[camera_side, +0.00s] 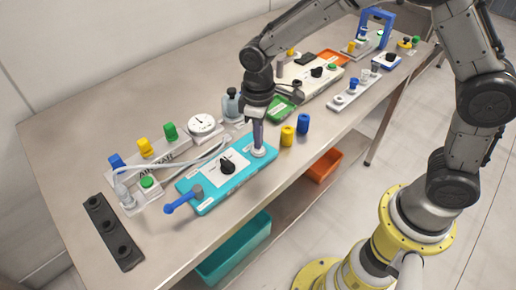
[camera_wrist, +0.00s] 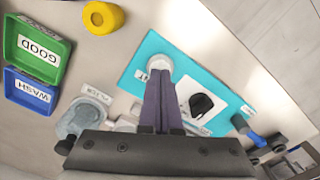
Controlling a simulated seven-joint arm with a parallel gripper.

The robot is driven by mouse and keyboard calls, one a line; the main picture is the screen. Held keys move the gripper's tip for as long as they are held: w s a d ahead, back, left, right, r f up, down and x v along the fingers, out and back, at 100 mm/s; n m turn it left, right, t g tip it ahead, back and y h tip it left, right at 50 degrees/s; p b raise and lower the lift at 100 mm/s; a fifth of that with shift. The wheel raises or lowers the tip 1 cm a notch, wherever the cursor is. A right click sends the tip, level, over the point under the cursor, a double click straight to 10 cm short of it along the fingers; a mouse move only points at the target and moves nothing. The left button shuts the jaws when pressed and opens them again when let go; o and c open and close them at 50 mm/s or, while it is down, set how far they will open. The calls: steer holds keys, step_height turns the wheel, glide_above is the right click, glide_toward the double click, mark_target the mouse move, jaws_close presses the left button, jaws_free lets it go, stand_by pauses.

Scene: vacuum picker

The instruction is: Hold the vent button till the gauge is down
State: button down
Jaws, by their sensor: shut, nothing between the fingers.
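A teal panel (camera_side: 207,203) lies on the bench with a white round button (camera_side: 260,152) at its right end, a black knob (camera_side: 227,167) and a blue lever (camera_side: 181,204). My gripper (camera_side: 258,147) is shut and empty, pointing down with its tips at the white button. In the wrist view the shut fingertips (camera_wrist: 157,76) overlap the lower edge of the white button (camera_wrist: 161,61); I cannot tell whether it is pressed in. The white round gauge (camera_side: 202,124) stands behind the panel; its needle is too small to read. No vent label is legible.
A grey block with a green button (camera_side: 148,182) and tubing stands left of the panel. A black strip (camera_side: 112,232) lies at the left. The bench front edge is near.

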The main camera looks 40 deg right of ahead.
steer(key=shift+f, duration=0.7)
stand_by(2.4)
steer(key=shift+r, duration=3.1)
steer(key=shift+w+d+r, duration=0.1)
steer(key=shift+d+r, duration=0.1)
steer(key=shift+d, duration=0.05)
steer(key=s+d+r+m+t, duration=0.1)
steer(key=s+d+r+t, duration=0.1)
steer(key=s+d+r, duration=0.3)
steer(key=s+d+r+m+t, duration=0.1)
steer(key=d+r+t, duration=0.15)
steer(key=r, duration=0.55)
steer(key=s+d+f+m, duration=0.1)
steer(key=s+d+m, duration=0.1)
steer(key=s, duration=0.6)
steer(key=s+d+f+m+t, duration=0.1)
steer(key=s+d+m, duration=0.1)
steer(key=s, duration=0.5)
steer(key=shift+s+d+f, duration=0.15)
steer(key=shift+s+d, duration=0.1)
steer(key=shift+s, duration=0.15)
